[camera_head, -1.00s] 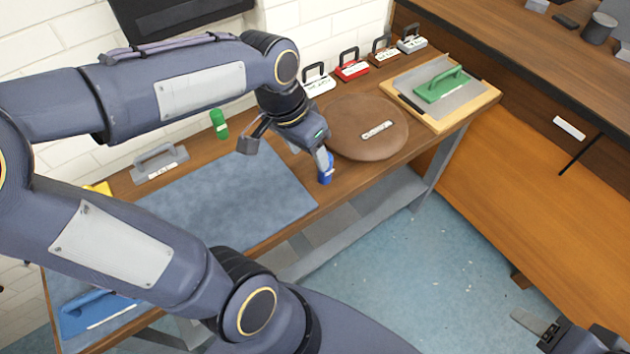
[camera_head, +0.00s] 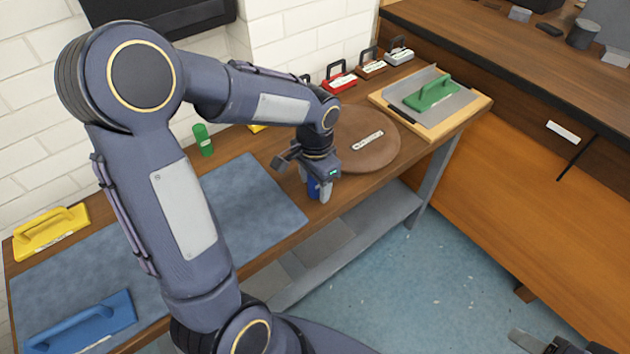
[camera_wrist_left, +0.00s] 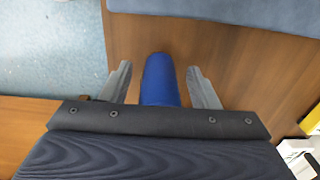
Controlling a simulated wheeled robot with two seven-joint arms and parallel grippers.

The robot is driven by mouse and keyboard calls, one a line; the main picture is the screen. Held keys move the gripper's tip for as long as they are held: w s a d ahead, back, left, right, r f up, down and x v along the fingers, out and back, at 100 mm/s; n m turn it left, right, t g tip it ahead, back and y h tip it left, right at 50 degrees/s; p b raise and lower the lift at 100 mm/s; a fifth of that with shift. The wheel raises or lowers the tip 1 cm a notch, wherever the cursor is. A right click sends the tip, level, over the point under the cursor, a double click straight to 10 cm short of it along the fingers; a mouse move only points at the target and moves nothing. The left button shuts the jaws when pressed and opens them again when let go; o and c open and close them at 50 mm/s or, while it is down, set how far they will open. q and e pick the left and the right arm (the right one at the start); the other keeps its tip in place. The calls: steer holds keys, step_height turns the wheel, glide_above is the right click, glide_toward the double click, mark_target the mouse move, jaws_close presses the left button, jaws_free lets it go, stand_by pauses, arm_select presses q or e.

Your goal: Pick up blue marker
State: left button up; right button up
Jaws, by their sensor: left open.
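The blue marker (camera_head: 314,187) stands on the wooden table near its front edge, between the blue-grey mat and the round brown board. In the left wrist view the blue marker (camera_wrist_left: 160,82) is a blue cylinder between the two grey fingers. My left gripper (camera_head: 317,184) is open and low over the table, with its fingers on either side of the marker. In the wrist view a gap shows between the marker and each finger of the left gripper (camera_wrist_left: 160,72). My right gripper (camera_head: 535,342) shows only partly at the bottom right, away from the table.
The round brown board (camera_head: 385,150) lies just right of the marker. The blue-grey mat (camera_head: 255,200) lies to its left. A green marker (camera_head: 203,140) stands at the back. Yellow (camera_head: 50,232) and blue (camera_head: 85,322) trowels lie at the left. A green-handled trowel (camera_head: 432,95) lies at the right.

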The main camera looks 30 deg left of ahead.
arm_select(q)
steer(key=shift+f, duration=0.1)
steer(key=c, duration=1.1)
steer(key=shift+o, duration=0.2)
